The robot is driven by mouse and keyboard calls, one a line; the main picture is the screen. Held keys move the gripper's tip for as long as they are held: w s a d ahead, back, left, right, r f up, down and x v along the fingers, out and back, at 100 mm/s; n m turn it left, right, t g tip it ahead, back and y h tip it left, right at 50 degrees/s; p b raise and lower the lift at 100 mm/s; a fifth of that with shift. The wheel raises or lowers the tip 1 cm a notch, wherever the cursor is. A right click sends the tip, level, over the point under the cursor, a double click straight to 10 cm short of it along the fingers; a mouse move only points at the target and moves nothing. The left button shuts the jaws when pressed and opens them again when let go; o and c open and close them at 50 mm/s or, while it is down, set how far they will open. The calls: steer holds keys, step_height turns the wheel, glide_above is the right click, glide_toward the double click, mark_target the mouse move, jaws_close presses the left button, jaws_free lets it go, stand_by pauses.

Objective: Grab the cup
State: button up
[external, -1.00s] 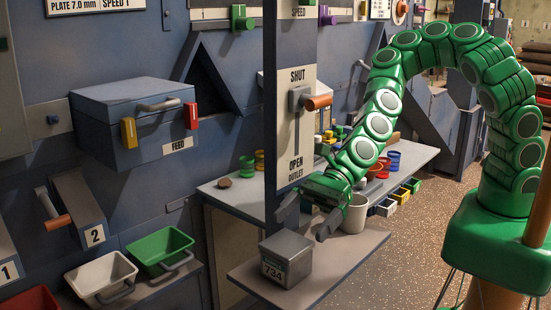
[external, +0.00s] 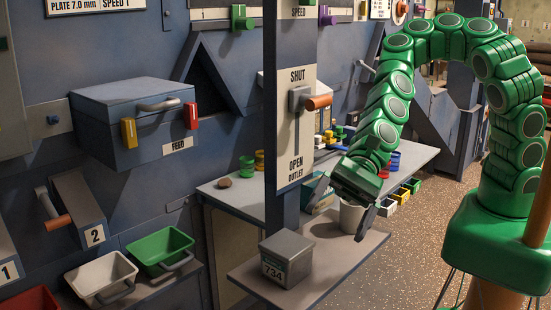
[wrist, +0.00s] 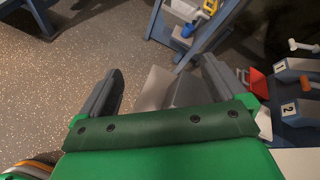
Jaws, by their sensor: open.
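The cup (external: 351,216) is pale grey and stands upright on the low grey shelf, right of the post, in the external view. My gripper (external: 339,208) is open and points down at the cup. One finger is at the cup's left and the other crosses in front of its right side. I cannot tell whether either finger touches it. The gripper's palm and fingers hide part of the cup's upper side. In the wrist view my gripper (wrist: 161,67) shows its two fingers wide apart, and I cannot make out the cup there.
A grey block marked 734 (external: 286,259) sits on the low shelf (external: 330,258) left of the cup. The post with the outlet lever (external: 311,101) stands close to my gripper's left. Behind is a bench (external: 231,200) with coloured pots. The shelf's front is clear.

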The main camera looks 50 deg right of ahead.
steer(key=s+d+f+n+g+h, duration=0.5)
steer(key=d+f, duration=0.3)
steer(key=d, duration=0.3)
steer(key=s+d+n+g+h, duration=0.1)
steer(key=s+d+n+g, duration=0.1)
steer(key=s+d+g, duration=0.5)
steer(key=w+d+r+m+t+y, duration=0.2)
steer(key=w+d+r+m+y, duration=0.15)
steer(key=w, duration=0.35)
steer(key=w+d+r+m+t+y, duration=0.25)
steer(key=w+r+m+y, duration=0.2)
steer(key=w, duration=0.25)
steer(key=m+t+y, duration=0.2)
steer(key=m+t, duration=0.1)
glide_toward(351, 213)
steer(key=shift+x, duration=4.3)
steer(key=shift+f, duration=0.1)
steer(key=shift+c, duration=0.3)
